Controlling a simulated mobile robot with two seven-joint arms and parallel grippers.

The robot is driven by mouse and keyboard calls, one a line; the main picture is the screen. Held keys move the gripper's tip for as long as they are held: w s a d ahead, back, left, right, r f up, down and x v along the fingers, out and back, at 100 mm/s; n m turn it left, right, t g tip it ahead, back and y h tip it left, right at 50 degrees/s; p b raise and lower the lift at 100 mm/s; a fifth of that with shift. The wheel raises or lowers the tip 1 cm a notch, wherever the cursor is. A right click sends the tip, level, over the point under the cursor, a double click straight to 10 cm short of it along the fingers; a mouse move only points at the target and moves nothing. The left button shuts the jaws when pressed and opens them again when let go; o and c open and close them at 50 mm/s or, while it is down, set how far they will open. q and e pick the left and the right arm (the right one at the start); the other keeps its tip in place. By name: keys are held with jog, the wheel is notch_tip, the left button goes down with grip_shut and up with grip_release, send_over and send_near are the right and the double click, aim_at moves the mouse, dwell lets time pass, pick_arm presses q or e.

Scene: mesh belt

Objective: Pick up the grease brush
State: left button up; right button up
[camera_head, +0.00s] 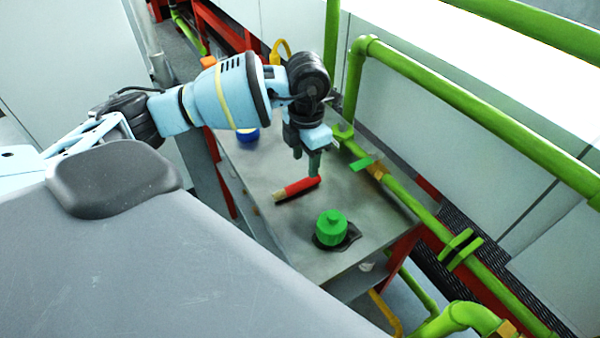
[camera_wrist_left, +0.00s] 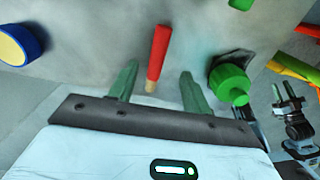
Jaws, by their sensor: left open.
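The grease brush, with a red handle and a pale tan tip, lies on the metal table top (camera_head: 262,172). The brush (camera_head: 299,187) shows in the head view just below my left gripper (camera_head: 307,164). In the left wrist view the brush (camera_wrist_left: 159,50) appears between the two green fingers of my left gripper (camera_wrist_left: 158,75), its tan tip towards me. The fingers are open, with a gap on both sides of the handle in that view. I cannot tell whether they touch it. What looks like my right gripper (camera_wrist_left: 285,90) shows small at the right of the left wrist view.
A green capped container (camera_head: 332,228) on a dark base stands at the table's near end. A blue and yellow round object (camera_head: 247,136) is on the far left part.

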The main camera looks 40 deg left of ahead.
aim_at(305, 180)
pick_arm(q)
jog(key=shift+a+f, duration=0.1)
jog(key=shift+f, duration=3.55)
grip_shut()
jog(key=shift+w, duration=0.1)
